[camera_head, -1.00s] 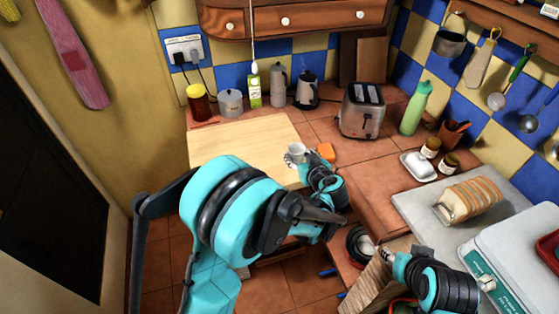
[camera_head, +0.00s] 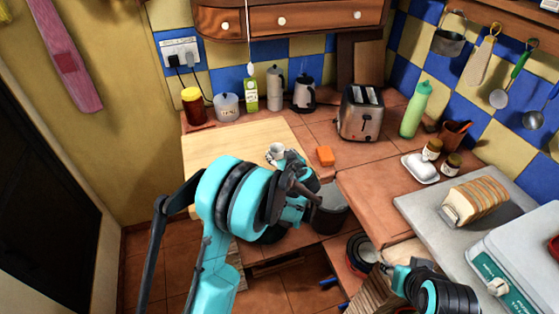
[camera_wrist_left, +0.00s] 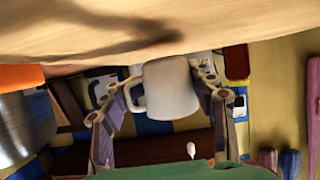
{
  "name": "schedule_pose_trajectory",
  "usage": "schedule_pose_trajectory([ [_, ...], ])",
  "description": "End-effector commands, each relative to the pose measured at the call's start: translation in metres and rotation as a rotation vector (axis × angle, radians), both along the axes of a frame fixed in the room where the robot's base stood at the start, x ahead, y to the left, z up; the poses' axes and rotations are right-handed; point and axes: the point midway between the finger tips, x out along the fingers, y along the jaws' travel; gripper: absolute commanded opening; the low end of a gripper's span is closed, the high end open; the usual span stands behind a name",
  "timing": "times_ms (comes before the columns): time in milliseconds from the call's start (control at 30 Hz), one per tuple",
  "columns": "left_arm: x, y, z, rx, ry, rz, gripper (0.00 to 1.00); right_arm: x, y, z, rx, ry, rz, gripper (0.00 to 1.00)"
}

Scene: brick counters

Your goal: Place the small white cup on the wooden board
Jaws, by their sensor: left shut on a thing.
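The small white cup (camera_head: 276,151) is upright at the right part of the wooden board (camera_head: 225,145) in the head view. My left gripper (camera_head: 283,160) is shut on the cup. In the left wrist view the picture is upside down; the cup (camera_wrist_left: 170,88) sits between the two fingers, its handle beside one finger. The board's pale wood (camera_wrist_left: 160,30) fills the top of that view. I cannot tell whether the cup touches the board. My right gripper (camera_head: 388,268) is low at the right, small and partly hidden; its jaws are unclear.
A toaster (camera_head: 360,112), a green bottle (camera_head: 416,109) and a butter dish (camera_head: 420,167) stand farther right. Jars and pots line the wall behind the board. The board's left and middle are clear.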

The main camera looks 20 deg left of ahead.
Motion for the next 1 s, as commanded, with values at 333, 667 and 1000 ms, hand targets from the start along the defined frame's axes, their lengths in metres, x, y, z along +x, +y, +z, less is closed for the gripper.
schedule_pose_trajectory([
  [333, 0.000, 0.000, -0.016, 0.000, 0.000, 0.000, 0.25, 0.000, 0.000, -0.008, 0.000, 0.000, 0.000, 0.40],
  [667, 0.000, 0.000, -0.018, 0.000, 0.000, 0.000, 0.79, 0.000, 0.000, -0.010, 0.000, 0.000, 0.000, 0.40],
  [1000, -0.011, -0.009, -0.009, 0.000, 0.000, -0.001, 0.79, 0.000, 0.000, -0.002, 0.000, 0.000, 0.000, 0.40],
])
